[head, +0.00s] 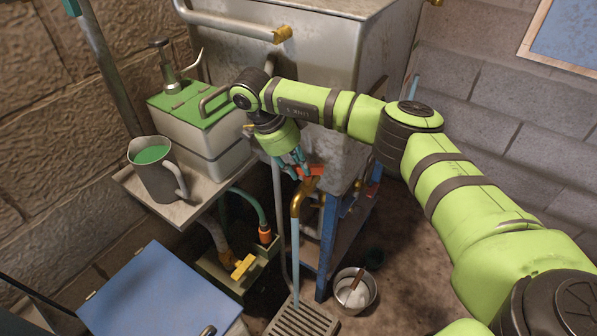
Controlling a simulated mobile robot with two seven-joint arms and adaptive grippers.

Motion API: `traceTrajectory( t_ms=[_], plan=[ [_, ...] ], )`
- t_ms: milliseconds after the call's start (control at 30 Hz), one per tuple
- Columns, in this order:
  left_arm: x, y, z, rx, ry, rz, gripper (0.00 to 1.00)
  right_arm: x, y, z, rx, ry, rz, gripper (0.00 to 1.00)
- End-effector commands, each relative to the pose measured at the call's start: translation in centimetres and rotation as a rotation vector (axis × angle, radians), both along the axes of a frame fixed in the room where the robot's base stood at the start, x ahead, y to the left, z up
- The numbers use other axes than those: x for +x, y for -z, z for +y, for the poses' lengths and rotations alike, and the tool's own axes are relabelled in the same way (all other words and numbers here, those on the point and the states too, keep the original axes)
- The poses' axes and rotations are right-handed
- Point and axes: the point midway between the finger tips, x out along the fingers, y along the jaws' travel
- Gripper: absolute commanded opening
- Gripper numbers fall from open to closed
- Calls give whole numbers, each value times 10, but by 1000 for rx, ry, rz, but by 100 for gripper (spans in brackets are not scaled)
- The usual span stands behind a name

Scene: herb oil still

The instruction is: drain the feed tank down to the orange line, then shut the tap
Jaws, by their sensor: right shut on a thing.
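A large grey metal tank (325,50), which looks like the feed tank, stands at the top centre of the head view. A brass tap (302,196) with a red-orange handle (316,170) is low at its front. A pale blue stream (295,255) runs from the spout down to a floor grate (302,321). My right gripper (297,165) is shut on the tap handle, and its fingers partly cover it. I cannot make out the orange line or the liquid level. My left gripper is not in view.
A metal jug of green liquid (146,176) and a green-lidded white box (215,145) stand on a shelf (188,211) at left. A yellow-handled valve (243,266), a blue lid (160,290) and a small bucket (366,297) are below.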

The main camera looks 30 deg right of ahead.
Motion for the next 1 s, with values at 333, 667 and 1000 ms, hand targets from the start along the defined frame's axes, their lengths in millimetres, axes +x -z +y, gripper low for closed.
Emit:
traceTrajectory(
  t_ms=[333, 667, 1000],
  plan=[
    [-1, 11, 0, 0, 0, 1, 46, 7, 0, -2, 0, 266, -2, 0],
    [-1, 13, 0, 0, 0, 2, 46, 9, -1, -3, 1, 387, -2, 0],
    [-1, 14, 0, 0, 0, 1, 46, 10, -1, -4, 1, 409, -2, 0]
  ],
)
